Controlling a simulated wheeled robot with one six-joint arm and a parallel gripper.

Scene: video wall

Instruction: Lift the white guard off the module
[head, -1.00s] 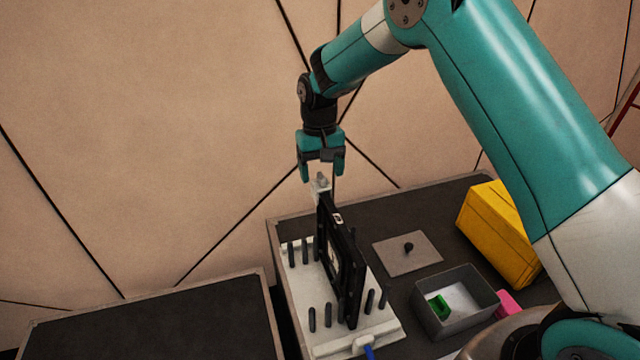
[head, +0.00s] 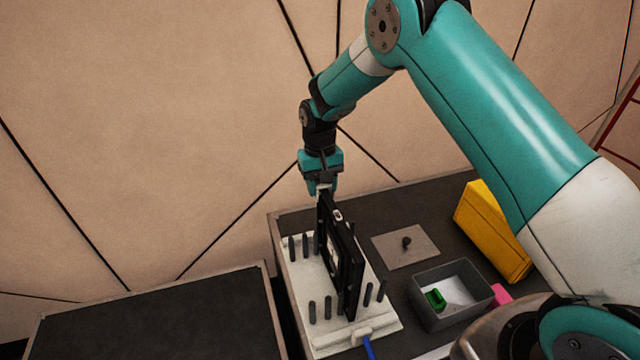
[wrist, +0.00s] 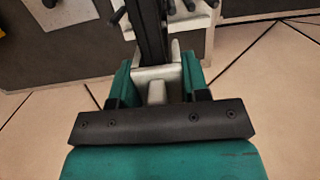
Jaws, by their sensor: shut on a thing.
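The black module (head: 341,250) stands upright on edge in a white base with dark pegs. The white guard (wrist: 156,76) is at the module's far end, and in the wrist view it sits between my fingers against the module's dark edge. My gripper (head: 322,186) points down at that end of the module and is shut on the white guard. In the wrist view my gripper (wrist: 155,86) has a teal finger on each side of the guard. In the head view the fingers hide most of the guard.
The white base (head: 318,341) has several dark pegs around the module and a blue cable at its front. To the right are a grey plate with a black knob (head: 406,243), a grey bin (head: 452,310) holding a green piece, and a yellow case (head: 492,232). An empty dark table (head: 150,320) stands left.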

